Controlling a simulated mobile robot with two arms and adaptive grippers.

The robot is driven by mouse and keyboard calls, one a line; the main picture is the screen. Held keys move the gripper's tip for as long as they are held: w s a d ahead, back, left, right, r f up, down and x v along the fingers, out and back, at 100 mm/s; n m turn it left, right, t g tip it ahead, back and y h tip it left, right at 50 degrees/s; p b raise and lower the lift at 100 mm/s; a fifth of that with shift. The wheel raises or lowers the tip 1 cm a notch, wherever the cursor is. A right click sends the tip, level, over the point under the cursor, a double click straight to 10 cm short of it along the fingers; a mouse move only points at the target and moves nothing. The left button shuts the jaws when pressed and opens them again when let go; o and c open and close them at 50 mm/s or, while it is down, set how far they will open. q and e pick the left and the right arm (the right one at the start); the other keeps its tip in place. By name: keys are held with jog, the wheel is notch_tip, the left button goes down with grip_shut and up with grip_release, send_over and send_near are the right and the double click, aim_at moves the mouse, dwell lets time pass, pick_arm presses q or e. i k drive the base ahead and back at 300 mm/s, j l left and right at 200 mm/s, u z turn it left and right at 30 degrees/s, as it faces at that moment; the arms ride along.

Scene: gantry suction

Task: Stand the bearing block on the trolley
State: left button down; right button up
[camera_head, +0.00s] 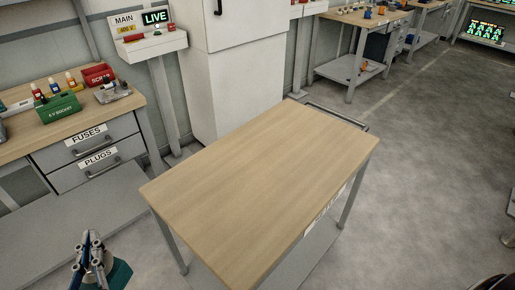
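The trolley (262,180) stands in the middle of the head view, with a bare wooden top, grey legs, a lower shelf and a dark handle rail at its far end. No bearing block can be made out for certain. A small grey metal object (112,93) lies on the left bench; I cannot tell what it is. My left gripper (91,240) is at the bottom left, left of the trolley's near corner and apart from it. Its fingers look close together, and I see nothing clearly held between them. My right gripper is not in view.
A workbench (58,130) with drawers marked FUSES and PLUGS stands at the left, holding a green box (59,107) and a red box (98,75). A white cabinet (240,75) stands behind the trolley. Open floor (430,170) lies to the right.

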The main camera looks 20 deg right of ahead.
aim_at(262, 170)
jog(key=i+l, duration=0.1)
jog(key=l, duration=0.4)
jog(key=i+l, duration=0.1)
jog(key=l, duration=0.4)
jog(key=i+l+u, duration=0.1)
jog(key=l, duration=0.4)
jog(key=i+l, duration=0.1)
jog(key=l, duration=0.4)
